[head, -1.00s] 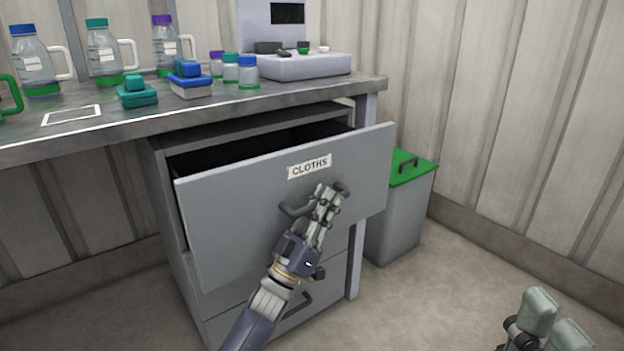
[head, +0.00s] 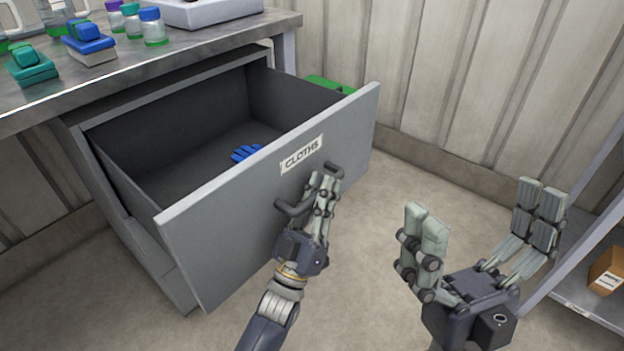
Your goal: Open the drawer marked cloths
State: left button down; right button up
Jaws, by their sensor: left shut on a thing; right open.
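The grey drawer marked CLOTHS (head: 240,215) stands well out of its cabinet under the workbench, with its inside in view. A small blue item, glove-like in shape (head: 245,153), lies on the drawer floor. The rest of the floor that shows is bare. The dark bar handle (head: 290,208) is on the drawer front below the label. My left gripper (head: 322,188) is shut on this handle and covers its middle. My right gripper (head: 480,215) is open and empty, to the right of the drawer and apart from it.
The workbench (head: 160,62) above the cabinet carries small bottles, blue and teal blocks and a pale device. A green-lidded bin (head: 330,85) is mostly hidden behind the drawer. A shelf with a cardboard box (head: 608,272) stands at the right edge. Floor between is clear.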

pick_arm(q)
jog(key=shift+s+d+f, duration=0.1)
dwell(0.3)
jog(key=c, duration=1.7)
grip_release()
jog(key=shift+o, duration=0.2)
jog(key=v, duration=1.2)
